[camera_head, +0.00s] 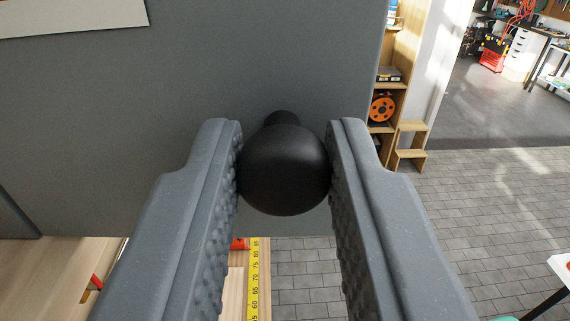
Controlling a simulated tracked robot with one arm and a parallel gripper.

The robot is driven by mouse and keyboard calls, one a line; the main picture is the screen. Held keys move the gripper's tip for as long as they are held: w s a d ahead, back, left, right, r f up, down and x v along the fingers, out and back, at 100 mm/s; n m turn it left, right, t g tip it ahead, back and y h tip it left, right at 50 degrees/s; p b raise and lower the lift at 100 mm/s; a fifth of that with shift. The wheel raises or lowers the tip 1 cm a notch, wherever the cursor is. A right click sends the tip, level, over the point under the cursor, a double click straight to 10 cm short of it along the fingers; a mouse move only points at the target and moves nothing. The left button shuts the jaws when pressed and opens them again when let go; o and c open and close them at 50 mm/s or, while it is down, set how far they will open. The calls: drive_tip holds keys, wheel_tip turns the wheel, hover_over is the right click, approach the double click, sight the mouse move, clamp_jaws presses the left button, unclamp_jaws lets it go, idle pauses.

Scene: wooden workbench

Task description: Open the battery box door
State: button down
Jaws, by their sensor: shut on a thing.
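The battery box door (190,80) is a flat grey panel that fills the upper left and middle of the view. A round black knob (285,170) stands out from it on a short stem, near its right edge. My gripper (285,172) has its two grey ridged fingers on the left and right sides of the knob, touching it, and is shut on it. A pale label (70,15) shows on the door at the top left. The inside of the box is not visible. I cannot tell how far the door is swung.
The wooden workbench (60,265) lies below the door, with a yellow measuring tape (254,280) along its edge. To the right are a paved floor (500,200), a wooden shelf (400,60) and a small step stool (410,145). A table corner (562,270) shows at the lower right.

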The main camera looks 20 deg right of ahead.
drive_tip(key=shift+s+a+r, duration=0.15)
drive_tip(key=shift+s, duration=0.05)
idle(0.3)
drive_tip(key=c, duration=1.2)
unclamp_jaws()
